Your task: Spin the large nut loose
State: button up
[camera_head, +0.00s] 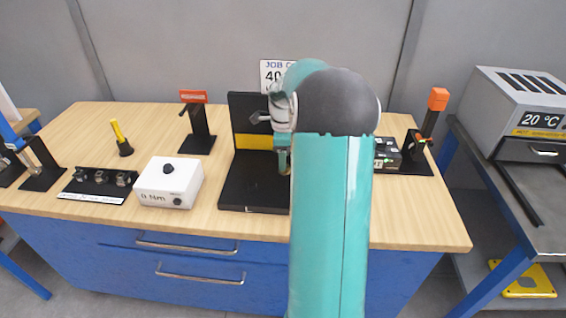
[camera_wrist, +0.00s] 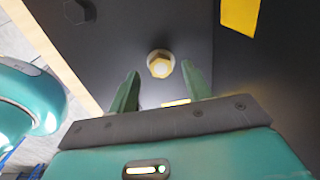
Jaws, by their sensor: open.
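In the wrist view, a brass-coloured hex nut (camera_wrist: 161,64) with a paler round edge sits on a dark plate (camera_wrist: 130,35). My gripper (camera_wrist: 160,69) is open, with one green finger on each side of the nut and visible gaps between. I cannot tell how far the fingertips are from the plate. In the head view, my gripper (camera_head: 284,162) points down over the black fixture, which has an upright panel with a yellow band (camera_head: 252,141) and a flat base (camera_head: 247,186). My arm hides the nut there.
A darker hex head (camera_wrist: 76,11) shows on the plate in the wrist view. On the bench, a white box with a black knob (camera_head: 168,182), a black stand with a red top (camera_head: 198,130) and a yellow-handled tool (camera_head: 121,138) stand left of the fixture. A device (camera_head: 387,153) stands right.

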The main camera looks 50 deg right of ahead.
jog(key=shift+f, duration=1.4)
jog(key=c, duration=1)
jog(key=shift+n, duration=0.4)
